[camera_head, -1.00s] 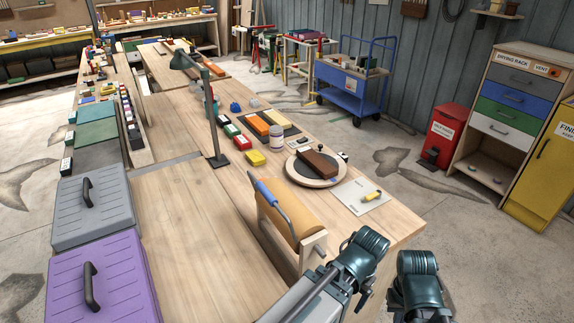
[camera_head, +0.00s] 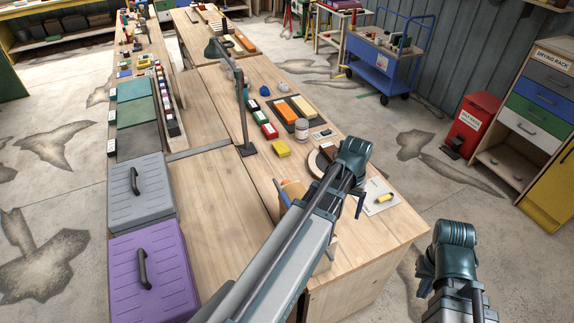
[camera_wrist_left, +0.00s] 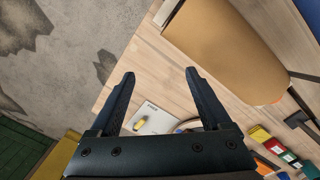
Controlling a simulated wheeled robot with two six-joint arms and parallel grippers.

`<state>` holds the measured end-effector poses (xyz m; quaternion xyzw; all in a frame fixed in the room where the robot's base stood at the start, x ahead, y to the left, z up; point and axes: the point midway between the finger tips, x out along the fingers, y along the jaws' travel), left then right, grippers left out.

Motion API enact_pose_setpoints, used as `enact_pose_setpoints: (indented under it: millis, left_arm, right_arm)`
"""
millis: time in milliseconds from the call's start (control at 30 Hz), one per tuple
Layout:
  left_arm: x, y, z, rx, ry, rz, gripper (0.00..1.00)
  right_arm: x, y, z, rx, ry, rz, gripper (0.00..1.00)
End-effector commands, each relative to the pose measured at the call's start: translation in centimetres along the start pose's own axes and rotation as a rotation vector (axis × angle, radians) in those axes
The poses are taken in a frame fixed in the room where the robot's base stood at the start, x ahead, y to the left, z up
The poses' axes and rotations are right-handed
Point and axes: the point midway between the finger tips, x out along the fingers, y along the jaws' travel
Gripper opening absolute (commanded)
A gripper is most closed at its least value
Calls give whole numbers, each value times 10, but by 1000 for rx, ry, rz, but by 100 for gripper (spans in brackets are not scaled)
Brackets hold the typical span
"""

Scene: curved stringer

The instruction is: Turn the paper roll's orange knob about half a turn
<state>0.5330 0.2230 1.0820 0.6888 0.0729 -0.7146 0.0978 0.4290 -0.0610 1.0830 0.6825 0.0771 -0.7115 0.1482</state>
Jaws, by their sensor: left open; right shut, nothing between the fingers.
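The paper roll is a wide tan cylinder (camera_wrist_left: 235,45) at the top right of the left wrist view. In the head view my left arm covers most of it, and only a small tan part (camera_head: 293,190) shows. I cannot make out the orange knob for certain; a small orange patch shows at the roll's lower edge in the wrist view. My left gripper (camera_wrist_left: 159,73) is open and empty, its fingers apart from the roll and to its left in that view. My right gripper (camera_head: 450,285) is shut and empty, beyond the bench's right end.
A white card (camera_head: 381,197) with a yellow item lies near the bench's right edge. A round board (camera_head: 316,163) is partly behind my left arm. A lamp (camera_head: 243,110), a jar (camera_head: 302,128) and coloured blocks stand further back. The bench left of the roll is clear.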

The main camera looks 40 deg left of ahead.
Motion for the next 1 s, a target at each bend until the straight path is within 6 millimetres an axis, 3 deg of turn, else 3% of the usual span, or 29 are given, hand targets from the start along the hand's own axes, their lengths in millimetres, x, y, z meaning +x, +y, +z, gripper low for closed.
enact_pose_setpoints:
  millis: [33,200,400,500,667,1000]
  left_arm:
    - [-21,-27,-35,-100,-24,16,81]
    - [-32,-122,-97,-412,-135,70,81]
    - [-42,-226,-133,-696,-252,125,81]
    - [-46,-259,-138,-780,-289,142,81]
    - [-49,-282,-139,-839,-316,155,81]
    - [-42,-280,-136,-841,-317,155,81]
  right_arm:
    - [-18,2,1,0,0,0,0]
    - [-19,2,1,1,0,0,0]
    - [-18,2,1,1,0,0,0]
    - [-18,2,1,1,0,0,0]
    - [-18,2,1,1,0,0,0]
    - [-11,1,1,0,0,0,0]
